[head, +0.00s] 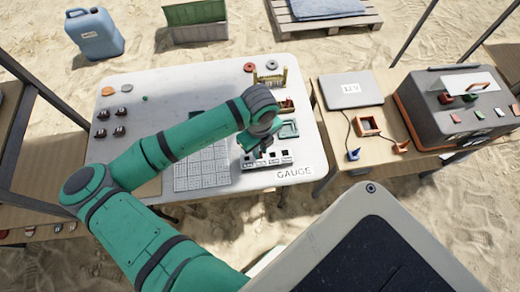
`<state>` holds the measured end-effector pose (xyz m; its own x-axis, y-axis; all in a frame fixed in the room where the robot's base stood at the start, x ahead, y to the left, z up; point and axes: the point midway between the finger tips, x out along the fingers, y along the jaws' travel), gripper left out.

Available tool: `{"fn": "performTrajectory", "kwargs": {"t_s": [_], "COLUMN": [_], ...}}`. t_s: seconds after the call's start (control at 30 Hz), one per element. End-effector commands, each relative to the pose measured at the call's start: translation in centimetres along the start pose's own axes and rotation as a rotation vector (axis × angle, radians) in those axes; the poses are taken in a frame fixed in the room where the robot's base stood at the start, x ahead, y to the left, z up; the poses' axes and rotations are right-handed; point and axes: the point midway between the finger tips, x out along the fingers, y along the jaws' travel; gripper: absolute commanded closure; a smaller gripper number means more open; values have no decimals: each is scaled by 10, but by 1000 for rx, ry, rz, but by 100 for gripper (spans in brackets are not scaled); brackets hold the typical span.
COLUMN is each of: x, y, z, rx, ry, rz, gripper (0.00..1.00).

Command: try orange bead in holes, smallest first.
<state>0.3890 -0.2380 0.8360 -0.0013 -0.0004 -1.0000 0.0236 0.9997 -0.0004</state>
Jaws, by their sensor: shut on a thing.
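The gauge (283,161), a pale block with a row of dark holes, lies near the front right of the white table, by the printed word GAUGE. My gripper (263,153) points down right over the gauge, at its left-middle part. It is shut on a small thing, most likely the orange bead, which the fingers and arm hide. I cannot tell which hole it is over or whether the bead touches the gauge.
The white table (160,85) holds a pale gridded tray (201,168) left of the gauge and a green tray (289,129) behind it. A brass rack (270,78) stands at the back right.

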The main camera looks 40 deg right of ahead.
Motion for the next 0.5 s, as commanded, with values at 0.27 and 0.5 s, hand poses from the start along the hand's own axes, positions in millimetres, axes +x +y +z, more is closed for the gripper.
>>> {"fn": "performTrajectory", "kwargs": {"t_s": [0.27,0.5], "x": [-12,-22], "y": [0,-2], "z": [0,-1], "rx": [3,5], "ry": [-1,-1], "rz": [0,-1], "gripper": [97,98]}}
